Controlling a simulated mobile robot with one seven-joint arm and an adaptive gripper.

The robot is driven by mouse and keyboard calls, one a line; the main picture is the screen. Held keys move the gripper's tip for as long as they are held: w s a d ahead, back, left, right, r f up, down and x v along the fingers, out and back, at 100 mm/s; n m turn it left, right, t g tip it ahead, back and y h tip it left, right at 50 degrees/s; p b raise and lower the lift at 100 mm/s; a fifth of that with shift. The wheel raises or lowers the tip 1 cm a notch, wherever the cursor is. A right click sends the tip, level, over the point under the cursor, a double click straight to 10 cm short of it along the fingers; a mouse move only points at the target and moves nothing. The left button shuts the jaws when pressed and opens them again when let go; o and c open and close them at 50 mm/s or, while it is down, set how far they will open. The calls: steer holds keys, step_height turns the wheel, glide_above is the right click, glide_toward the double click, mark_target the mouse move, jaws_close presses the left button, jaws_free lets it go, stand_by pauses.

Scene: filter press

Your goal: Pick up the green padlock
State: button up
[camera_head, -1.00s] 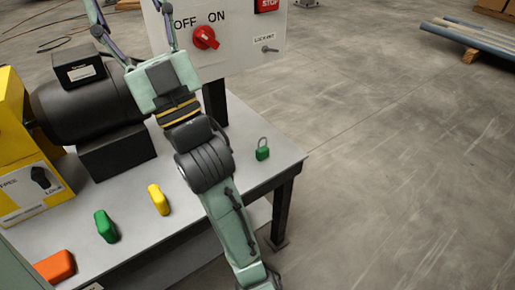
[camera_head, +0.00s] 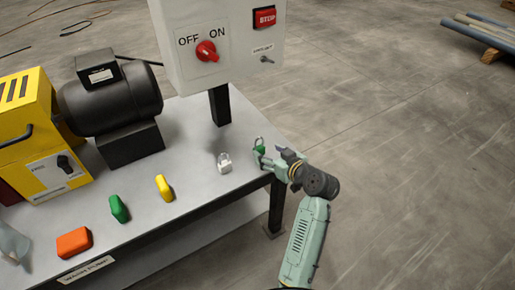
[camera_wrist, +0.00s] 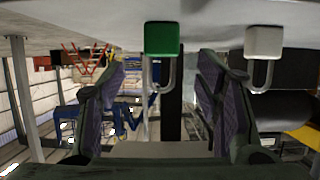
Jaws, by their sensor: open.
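The green padlock (camera_head: 259,146) stands upright on the grey table near its right end, shackle up. My gripper (camera_head: 268,156) is beside it, low over the table's right edge, and partly covers it. In the wrist view, which is upside down, the green padlock (camera_wrist: 161,38) lies in line with the gap between my two open fingers, beyond their tips. Nothing is held. Whether a finger touches the padlock I cannot tell.
A white padlock (camera_head: 224,162) stands to the left of the green one; it also shows in the wrist view (camera_wrist: 264,42). A switch box (camera_head: 220,45) on a black post (camera_head: 220,105) rises behind.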

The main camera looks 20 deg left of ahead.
mark_target(259, 147)
steer(key=p+x, duration=0.2)
steer(key=x, duration=0.4)
steer(key=shift+w+a+f, duration=0.1)
steer(key=shift+w+a, duration=0.05)
steer(key=shift+a, duration=0.25)
steer(key=c, duration=1.3)
steer(key=shift+r+b, duration=0.4)
steer(key=shift+r, duration=0.5)
steer(key=shift+s+d+r+b, duration=0.1)
steer(key=shift+s+r+b, duration=0.3)
steer(key=shift+r, duration=0.4)
steer(key=s+d+r+b, duration=0.1)
steer(key=s+d+b, duration=0.1)
steer(key=s, duration=1.3)
steer(key=shift+r+b, duration=0.35)
steer(key=shift+b, duration=0.1)
